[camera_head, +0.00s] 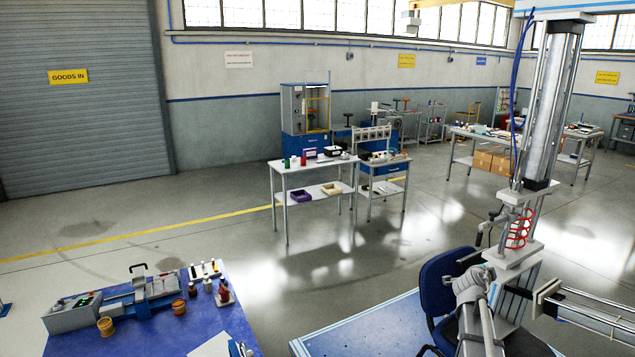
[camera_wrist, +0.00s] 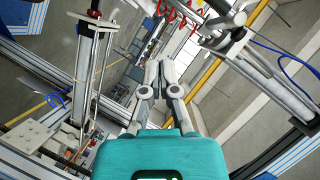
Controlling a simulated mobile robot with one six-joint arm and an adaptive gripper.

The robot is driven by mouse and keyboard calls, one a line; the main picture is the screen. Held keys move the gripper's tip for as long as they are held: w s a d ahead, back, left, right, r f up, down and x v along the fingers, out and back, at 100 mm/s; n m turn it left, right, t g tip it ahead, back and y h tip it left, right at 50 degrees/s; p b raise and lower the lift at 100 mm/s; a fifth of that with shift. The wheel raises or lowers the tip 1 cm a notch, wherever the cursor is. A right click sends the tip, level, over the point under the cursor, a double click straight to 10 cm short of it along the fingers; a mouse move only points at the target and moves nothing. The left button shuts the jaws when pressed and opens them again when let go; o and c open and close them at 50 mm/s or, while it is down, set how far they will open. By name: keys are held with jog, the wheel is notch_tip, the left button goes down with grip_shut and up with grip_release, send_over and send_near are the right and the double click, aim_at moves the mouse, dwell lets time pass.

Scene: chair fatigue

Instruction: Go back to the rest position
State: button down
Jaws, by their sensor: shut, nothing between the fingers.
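My gripper (camera_wrist: 159,68) shows in the wrist view with its teal body at the bottom and its two grey fingers together. It is shut and nothing shows between the fingers. It points toward the metal frames of the test rig, and I see no contact with them. In the head view, grey rounded arm links stand in front of the blue chair (camera_head: 436,290) at the lower right; my fingertips cannot be made out there. The chair's seat is partly hidden.
The test rig's upright cylinder (camera_head: 550,105) and red coiled hose (camera_head: 520,228) rise beside the chair. A blue platform (camera_head: 360,335) lies beneath. A blue-topped bench (camera_head: 180,335) with instruments is at lower left. A white table (camera_head: 300,177) stands mid-room. Open floor lies between.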

jog(key=s+a+f+n+g+y, duration=0.3)
jog(key=s+a+f+n, duration=0.2)
jog(key=s+a, duration=0.3)
jog(key=s+a+f+n+g+y+b, duration=0.1)
jog(key=s+a+f+n+g+y, duration=0.2)
jog(key=s+a+n, duration=0.5)
jog(key=s+a+f+n+g+y+b, duration=0.1)
jog(key=s+a+f+n+g+y, duration=0.3)
jog(key=a, duration=1.5)
jog(key=s+f+n+g, duration=0.1)
jog(key=s+f+n, duration=0.2)
jog(key=s, duration=0.1)
jog(key=shift+s+f, duration=0.35)
jog(key=shift+s, duration=0.05)
